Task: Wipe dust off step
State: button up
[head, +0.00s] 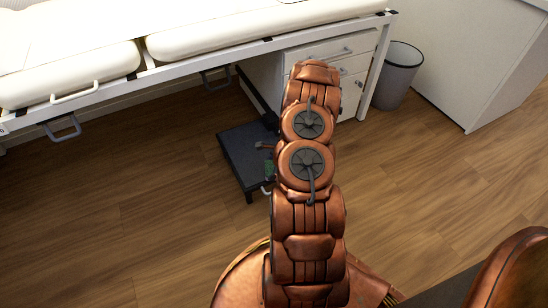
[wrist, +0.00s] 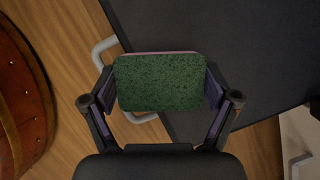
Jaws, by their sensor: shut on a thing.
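The step (head: 240,160) is a low dark platform on the floor in front of the examination bed. Its dark top (wrist: 250,60) fills the upper right of the wrist view. My gripper (wrist: 160,85) is shut on a green sponge (wrist: 157,82), with one finger against each side. The sponge also shows as a small green patch in the head view (head: 268,168), over the step's right part. I cannot tell whether it touches the step. A small brownish patch (head: 262,146) shows on or above the step. My arm hides the step's right side; no dust is clearly visible.
A grey handle (wrist: 103,48) sticks out from the step's edge. The padded bed (head: 210,40) and white drawers (head: 345,70) stand behind. A grey bin (head: 398,75) is at the right. The wooden floor (head: 130,210) is clear at left.

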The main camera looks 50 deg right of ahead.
jog(key=shift+r+p, duration=2.5)
jog(key=shift+r, duration=1.15)
jog(key=shift+w, duration=0.1)
